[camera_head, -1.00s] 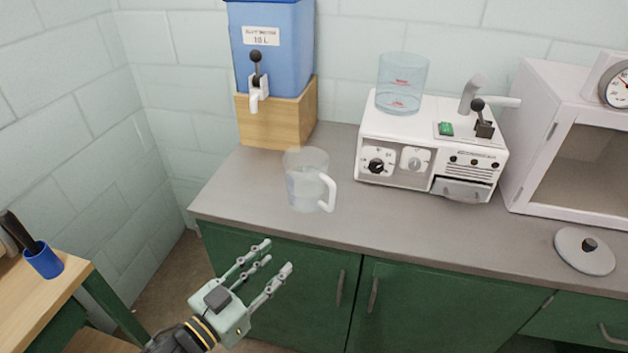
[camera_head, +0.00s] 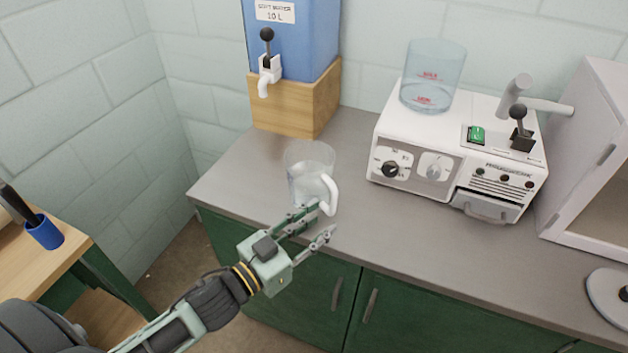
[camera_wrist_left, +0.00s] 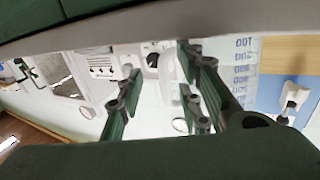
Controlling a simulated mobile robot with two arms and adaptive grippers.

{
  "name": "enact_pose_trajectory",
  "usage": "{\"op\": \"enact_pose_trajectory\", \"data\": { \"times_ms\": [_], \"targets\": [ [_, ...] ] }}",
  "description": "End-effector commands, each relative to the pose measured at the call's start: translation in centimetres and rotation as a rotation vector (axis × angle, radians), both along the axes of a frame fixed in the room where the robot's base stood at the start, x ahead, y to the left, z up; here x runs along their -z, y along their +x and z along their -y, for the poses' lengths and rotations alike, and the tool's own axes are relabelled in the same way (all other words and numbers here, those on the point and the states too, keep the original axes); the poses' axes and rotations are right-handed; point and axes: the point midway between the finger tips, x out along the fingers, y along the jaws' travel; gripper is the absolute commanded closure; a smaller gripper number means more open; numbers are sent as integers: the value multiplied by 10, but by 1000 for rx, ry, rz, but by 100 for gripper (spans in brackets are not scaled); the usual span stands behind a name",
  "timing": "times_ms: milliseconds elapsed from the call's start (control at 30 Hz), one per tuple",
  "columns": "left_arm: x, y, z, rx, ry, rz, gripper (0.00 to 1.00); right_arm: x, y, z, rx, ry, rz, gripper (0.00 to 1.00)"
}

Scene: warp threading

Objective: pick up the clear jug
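The clear jug (camera_head: 306,166) stands upright on the grey counter, with its white handle toward the front right. It looks clear and empty. My left gripper (camera_head: 325,219) is open at the counter's front edge, with its fingers close to the lower handle and jug base. Whether they touch or straddle the handle I cannot tell. In the left wrist view the open fingers (camera_wrist_left: 158,75) stand apart, and the jug's graduation marks (camera_wrist_left: 243,62) show behind the right finger. My right gripper is not in view.
A blue water tank (camera_head: 297,38) with a tap sits on a wooden block (camera_head: 292,108) behind the jug. A white machine (camera_head: 450,150) carrying a clear cylinder (camera_head: 432,76) stands to the right. The counter (camera_head: 250,178) is free left of the jug. A blue cup (camera_head: 45,233) is at far left.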

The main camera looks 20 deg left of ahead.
Motion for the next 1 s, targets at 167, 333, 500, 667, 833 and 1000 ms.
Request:
{"op": "enact_pose_trajectory", "data": {
  "times_ms": [167,333,500,667,833,1000],
  "targets": [
    [-9,20,6,1,-1,4,67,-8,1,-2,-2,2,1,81],
    [-9,41,14,0,-2,1,67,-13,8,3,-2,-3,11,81],
    [-8,48,19,0,-1,0,67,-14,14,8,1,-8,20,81],
    [-7,48,18,0,-1,0,67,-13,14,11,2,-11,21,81],
    [-7,48,18,0,-1,0,79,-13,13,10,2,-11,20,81],
    [-7,48,18,0,-1,0,94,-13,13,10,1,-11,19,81]
  ]
}}
